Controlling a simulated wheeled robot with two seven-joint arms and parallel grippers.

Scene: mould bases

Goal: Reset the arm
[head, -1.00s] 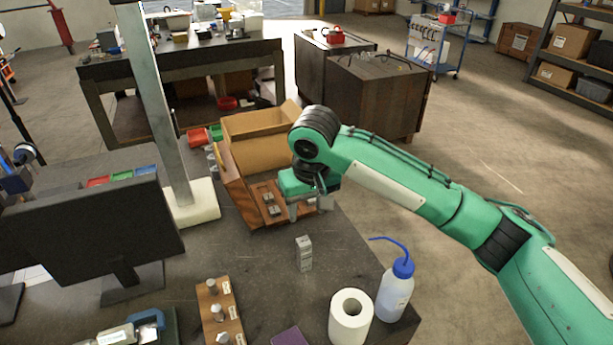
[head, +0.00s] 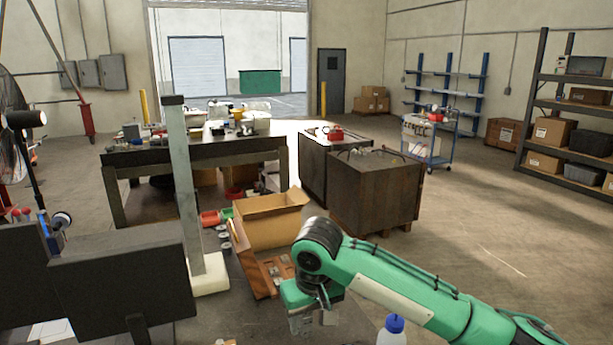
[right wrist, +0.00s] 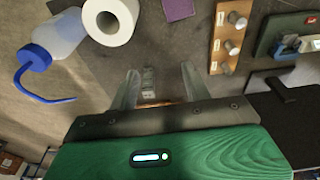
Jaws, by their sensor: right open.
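My right gripper (head: 316,318) shows at the bottom of the head view, close to the wooden tray (head: 261,284) with small metal pieces. In the right wrist view its two fingers (right wrist: 161,84) are spread apart, with nothing clamped between them. A small grey metal block (right wrist: 148,80) stands on the table and shows in the gap, nearer the left finger. In the head view I cannot make out this block. My left gripper is in neither view.
An open cardboard box (head: 268,222) stands behind the tray. A grey post (head: 184,190) and a dark monitor (head: 122,275) are at the left. A wash bottle (right wrist: 62,35), a paper roll (right wrist: 109,20) and a wooden rack of metal knobs (right wrist: 230,38) stand on the table.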

